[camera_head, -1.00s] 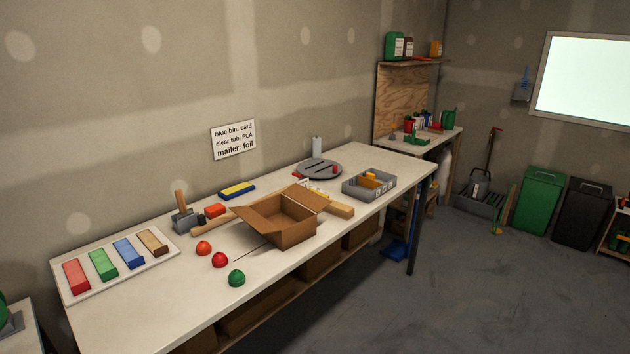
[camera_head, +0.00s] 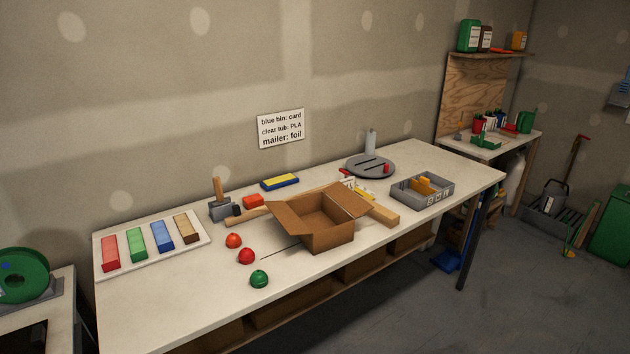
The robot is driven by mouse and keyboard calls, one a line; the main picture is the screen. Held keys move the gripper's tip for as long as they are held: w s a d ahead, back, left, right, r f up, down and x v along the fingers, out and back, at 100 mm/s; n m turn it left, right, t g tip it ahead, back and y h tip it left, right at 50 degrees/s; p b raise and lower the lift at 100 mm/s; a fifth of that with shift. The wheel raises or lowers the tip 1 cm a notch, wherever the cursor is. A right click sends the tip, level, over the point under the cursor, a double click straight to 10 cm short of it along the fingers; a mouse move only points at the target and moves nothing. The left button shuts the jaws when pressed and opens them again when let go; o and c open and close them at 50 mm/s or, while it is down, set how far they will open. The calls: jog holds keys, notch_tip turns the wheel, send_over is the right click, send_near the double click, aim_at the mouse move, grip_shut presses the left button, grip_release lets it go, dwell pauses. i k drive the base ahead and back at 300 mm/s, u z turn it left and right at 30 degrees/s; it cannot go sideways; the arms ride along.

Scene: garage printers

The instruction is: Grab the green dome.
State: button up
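The green dome (camera_head: 259,279) sits on the white workbench (camera_head: 190,300), close to its front edge. It is small and rounded with a little knob on top. A red dome (camera_head: 246,256) stands just behind it, and an orange-red dome (camera_head: 234,241) stands behind that, the three in a slanting row. Nothing covers the green dome. My gripper is not in view.
An open cardboard box (camera_head: 325,237) stands right of the domes. A tray of coloured blocks (camera_head: 199,229) lies at the left. A grey divided bin (camera_head: 421,198) is farther right. The bench front left of the green dome is clear.

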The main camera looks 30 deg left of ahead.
aim_at(259, 280)
jog(key=u, duration=0.55)
jog(key=i, duration=0.85)
jog(key=u, duration=0.45)
